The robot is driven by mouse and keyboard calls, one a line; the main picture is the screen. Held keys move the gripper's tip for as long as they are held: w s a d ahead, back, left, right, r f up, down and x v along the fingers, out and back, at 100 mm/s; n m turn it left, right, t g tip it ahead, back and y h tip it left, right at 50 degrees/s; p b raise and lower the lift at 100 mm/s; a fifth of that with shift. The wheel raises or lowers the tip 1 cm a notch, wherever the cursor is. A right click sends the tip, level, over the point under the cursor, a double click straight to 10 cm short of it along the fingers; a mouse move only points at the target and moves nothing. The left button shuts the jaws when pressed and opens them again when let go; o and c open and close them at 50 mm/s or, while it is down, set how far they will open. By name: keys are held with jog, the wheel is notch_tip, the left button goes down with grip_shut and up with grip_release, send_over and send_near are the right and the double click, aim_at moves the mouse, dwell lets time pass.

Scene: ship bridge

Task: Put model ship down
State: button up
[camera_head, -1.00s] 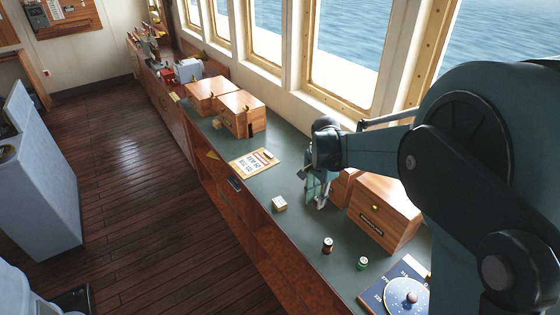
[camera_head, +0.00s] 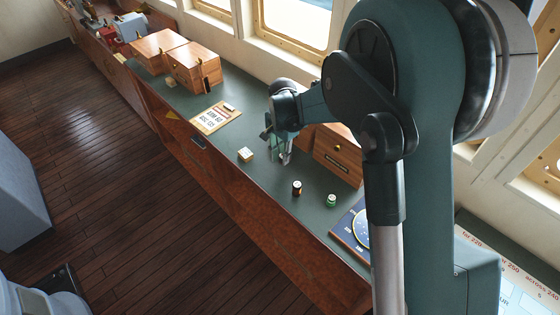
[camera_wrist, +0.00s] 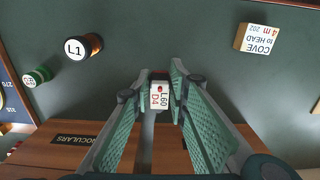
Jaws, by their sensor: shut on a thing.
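My gripper (camera_wrist: 160,80) is pointed down over the green counter, next to the wooden drawer boxes. In the wrist view its fingers are shut on a small white piece lettered "L60 D4" (camera_wrist: 159,98), with a red and dark end. I take this piece for the model ship, but its full shape is hidden between the fingers. In the head view my gripper (camera_head: 278,150) hides the piece. I cannot tell whether the piece touches the counter (camera_head: 270,195).
A cream block lettered "COVE to HEAD" (camera_wrist: 258,38) lies nearby. A dark "L1" cylinder (camera_wrist: 82,47) and a green-banded one (camera_wrist: 37,77) stand on the other side. A wooden drawer box (camera_head: 335,155) is close to my gripper. A notice board (camera_head: 216,117) lies farther along the counter.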

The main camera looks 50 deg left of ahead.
aim_at(282, 171)
jog(key=shift+f, duration=0.45)
jog(key=shift+f, duration=0.1)
jog(key=shift+f, duration=1.75)
jog(key=shift+f, duration=0.25)
jog(key=o, duration=0.8)
jog(key=shift+r, duration=0.1)
jog(key=shift+r, duration=0.2)
notch_tip(282, 171, up, 12)
jog(key=shift+f, duration=0.1)
